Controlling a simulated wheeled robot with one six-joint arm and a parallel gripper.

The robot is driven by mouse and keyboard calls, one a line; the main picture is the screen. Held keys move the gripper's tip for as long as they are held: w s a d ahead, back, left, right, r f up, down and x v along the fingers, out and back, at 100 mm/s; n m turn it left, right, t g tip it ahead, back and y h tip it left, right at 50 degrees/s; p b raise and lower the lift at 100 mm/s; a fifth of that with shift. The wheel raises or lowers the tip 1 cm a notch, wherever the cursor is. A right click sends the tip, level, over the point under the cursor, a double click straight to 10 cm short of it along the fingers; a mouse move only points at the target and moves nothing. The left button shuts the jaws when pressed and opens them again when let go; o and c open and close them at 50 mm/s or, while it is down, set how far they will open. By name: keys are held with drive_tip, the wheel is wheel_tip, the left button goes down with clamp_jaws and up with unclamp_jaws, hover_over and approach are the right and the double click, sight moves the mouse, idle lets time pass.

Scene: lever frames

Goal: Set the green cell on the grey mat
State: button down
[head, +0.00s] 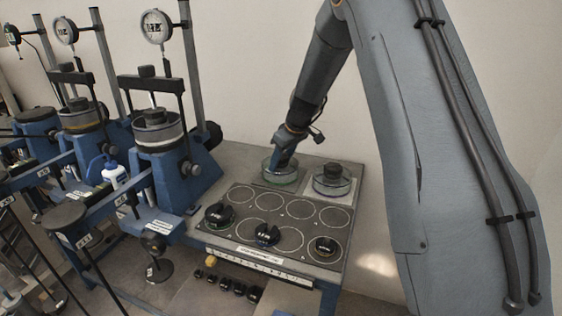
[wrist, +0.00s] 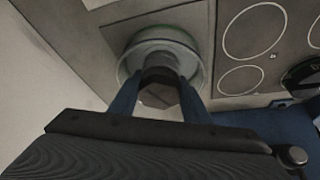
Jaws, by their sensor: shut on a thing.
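The green cell (head: 279,176) is a round clear dish with a green tint, at the back of the bench in the head view. My gripper (head: 284,161) reaches down into it from above and is shut on its middle part. In the wrist view my gripper (wrist: 158,88) has both blue fingers against the dark centre piece of the cell (wrist: 128,68). The grey mat (wrist: 204,32) shows around and under the cell in the wrist view. The cell looks upright and over the mat; whether its base touches the mat, I cannot tell.
A second clear cell with a dark top (head: 332,182) stands on a pale mat (head: 345,197) just to the right. In front lies a dark plate with ringed spots (head: 285,228) and several black knobbed weights. Blue presses with dial gauges (head: 170,140) stand to the left.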

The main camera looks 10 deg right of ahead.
drive_tip(key=shift+f, duration=0.1)
drive_tip(key=c, duration=1)
unclamp_jaws()
drive_tip(key=shift+r, duration=0.4)
drive_tip(key=b+v, duration=0.3)
drive_tip(key=v, duration=0.8)
drive_tip(key=shift+s+d+r, duration=0.15)
drive_tip(key=shift+s+d, duration=0.05)
drive_tip(key=shift+s, duration=0.05)
